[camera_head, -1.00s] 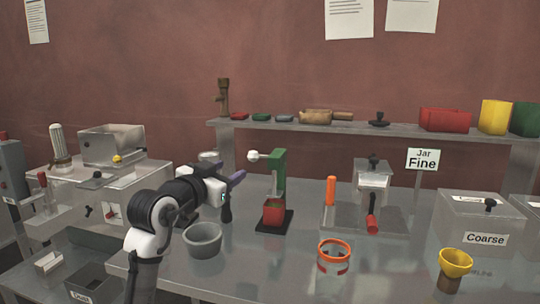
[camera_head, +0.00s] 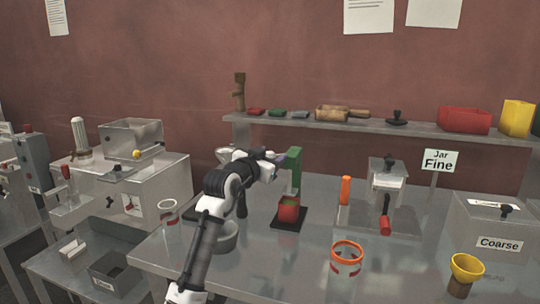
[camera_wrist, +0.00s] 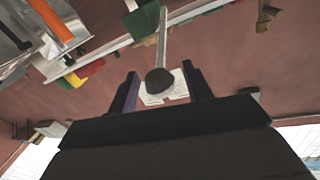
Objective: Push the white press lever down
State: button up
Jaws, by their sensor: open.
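The green press (camera_head: 295,172) stands on a black base (camera_head: 289,223) on the metal table, with a red cup (camera_head: 289,210) in it. My gripper (camera_head: 282,158) is beside the upper left of the press. In the wrist view, the press lever (camera_wrist: 162,40) runs from the green press body (camera_wrist: 143,20) to a round knob that looks dark in shade (camera_wrist: 159,80). The knob appears between the two open, purple-edged fingers (camera_wrist: 163,90). I cannot tell whether they touch it. In the head view my arm and gripper hide the lever.
A grey bowl (camera_head: 227,237) is partly behind my arm. An orange cylinder (camera_head: 346,190) and a clear jar with an orange rim (camera_head: 346,258) stand right of the press. A shelf (camera_head: 380,128) runs behind. The table right of the press base has some free room.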

grip_shut()
jog(key=shift+f, duration=0.15)
